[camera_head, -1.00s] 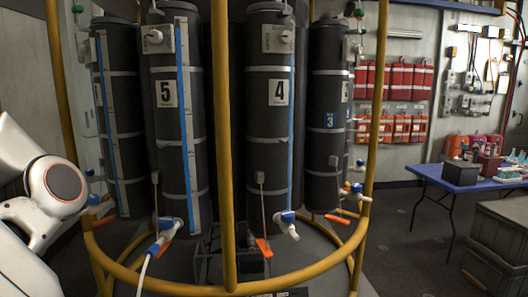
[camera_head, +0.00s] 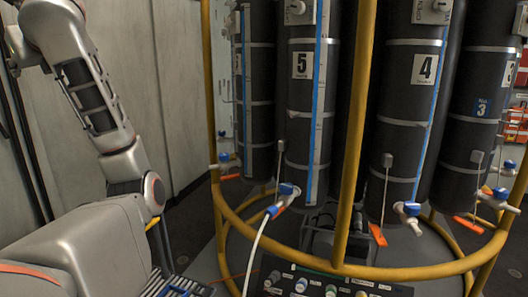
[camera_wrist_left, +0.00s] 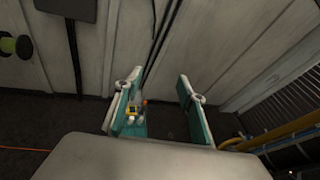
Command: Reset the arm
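My left arm (camera_head: 88,85) fills the left of the head view. One thick link lies low at the left, bends at a joint, and another link rises to the top left. My left gripper (camera_wrist_left: 160,87) shows in the left wrist view with its two teal-padded fingers spread wide apart. Nothing is held between them. Beyond them are a pale panelled wall and dark floor. In the head view the gripper's fingers are hard to make out at the upper left edge. My right gripper is in neither view.
The rosette's dark cylinders, numbered 5 (camera_head: 302,100) and 4 (camera_head: 424,104), stand right of my arm behind a yellow rail frame (camera_head: 352,140). A control panel (camera_head: 330,287) sits low in front. The pale wall (camera_head: 170,70) is behind my arm. Dark cables (camera_wrist_left: 166,25) run down it.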

